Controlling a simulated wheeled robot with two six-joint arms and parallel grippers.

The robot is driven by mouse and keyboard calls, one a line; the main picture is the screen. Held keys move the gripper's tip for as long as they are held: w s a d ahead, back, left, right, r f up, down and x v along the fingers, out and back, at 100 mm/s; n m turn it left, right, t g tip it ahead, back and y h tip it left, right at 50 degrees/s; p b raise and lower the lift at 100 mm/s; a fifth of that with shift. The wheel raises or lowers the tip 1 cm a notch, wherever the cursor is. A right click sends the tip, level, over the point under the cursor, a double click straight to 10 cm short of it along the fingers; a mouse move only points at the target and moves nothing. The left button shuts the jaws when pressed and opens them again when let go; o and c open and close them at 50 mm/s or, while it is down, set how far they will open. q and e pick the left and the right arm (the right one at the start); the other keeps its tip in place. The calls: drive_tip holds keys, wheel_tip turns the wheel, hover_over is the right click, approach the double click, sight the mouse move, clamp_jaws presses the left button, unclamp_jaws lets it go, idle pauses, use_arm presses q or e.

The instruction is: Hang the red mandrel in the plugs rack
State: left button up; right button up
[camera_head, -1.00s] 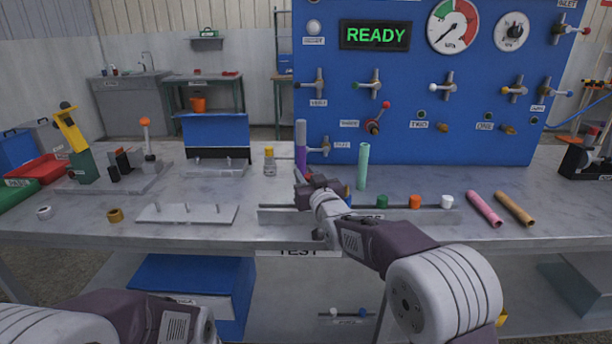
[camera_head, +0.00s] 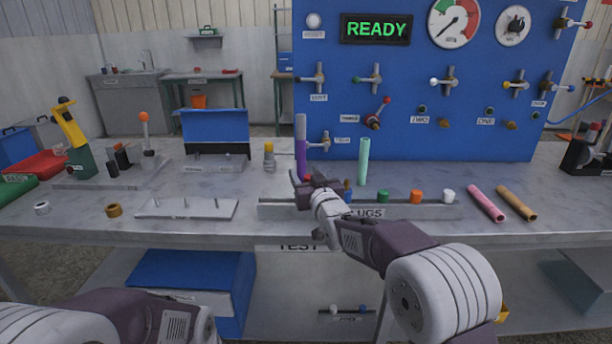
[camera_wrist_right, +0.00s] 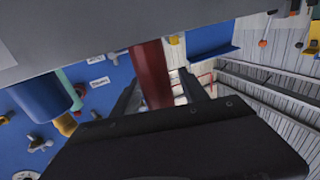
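The red mandrel (camera_wrist_right: 150,75) stands between the two fingers of my right gripper (camera_wrist_right: 160,92) in the right wrist view. A gap shows beside the mandrel, and the fingers look apart around it. In the head view, my right gripper (camera_head: 305,185) is over the left part of the plugs rack (camera_head: 275,210), and only a small red bit shows behind it. The mandrel's end meets the grey rack edge in the wrist view; whether it is seated is hidden. My left arm shows at the lower left, but its gripper is out of view.
Blue, green (camera_head: 383,197), orange (camera_head: 416,197) and white (camera_head: 448,196) plugs sit in the rack to the right. A purple tube (camera_head: 301,155) and a teal tube (camera_head: 363,162) stand close behind. Pink (camera_head: 486,206) and tan (camera_head: 516,203) tubes lie at the right.

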drive_tip(key=v, duration=0.9)
drive_tip(key=shift+p, duration=0.3)
